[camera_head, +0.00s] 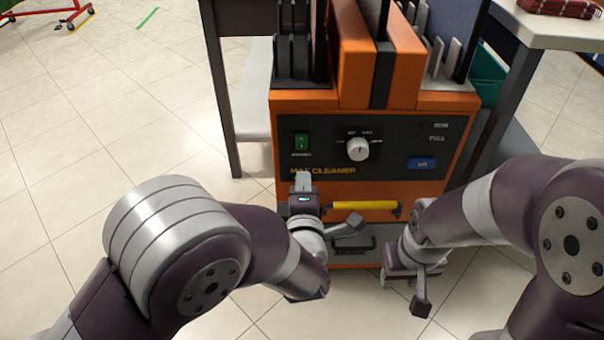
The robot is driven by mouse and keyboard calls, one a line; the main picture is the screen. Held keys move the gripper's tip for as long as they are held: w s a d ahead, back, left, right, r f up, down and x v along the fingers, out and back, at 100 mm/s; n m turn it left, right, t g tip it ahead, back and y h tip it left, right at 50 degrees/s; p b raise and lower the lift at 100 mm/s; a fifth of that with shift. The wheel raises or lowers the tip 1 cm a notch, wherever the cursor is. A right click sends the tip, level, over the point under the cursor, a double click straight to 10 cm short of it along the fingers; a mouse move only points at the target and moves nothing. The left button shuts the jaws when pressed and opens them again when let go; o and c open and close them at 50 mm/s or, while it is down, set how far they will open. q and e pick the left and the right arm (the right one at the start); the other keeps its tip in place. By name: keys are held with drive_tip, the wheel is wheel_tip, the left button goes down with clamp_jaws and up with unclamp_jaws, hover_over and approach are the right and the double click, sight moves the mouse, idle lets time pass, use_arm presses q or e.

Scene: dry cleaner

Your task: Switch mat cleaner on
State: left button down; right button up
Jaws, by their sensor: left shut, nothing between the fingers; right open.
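The orange mat cleaner (260,338) is not at the floor edge but stands upright in the centre, its front panel facing me. The dark panel carries a green power switch (301,141) at the left, a white knob (359,149) in the middle and a blue button (422,163) at the right. My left gripper (303,181) is shut and empty, pointing up just below the power switch and the lettering, apart from the switch in the picture. My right gripper (402,293) is open and empty, low at the right in front of the machine's lower part.
A yellow handle (362,205) crosses the machine's front below the panel. A table (570,32) with a red plaid cloth (560,7) stands at the right, with a teal bin (488,72) beneath. A red rack (45,17) is far left. The tiled floor at left is clear.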

use_arm(q)
drive_tip(key=s+f+p, duration=0.1)
drive_tip(key=s, duration=0.5)
drive_tip(key=shift+s+p, duration=0.4)
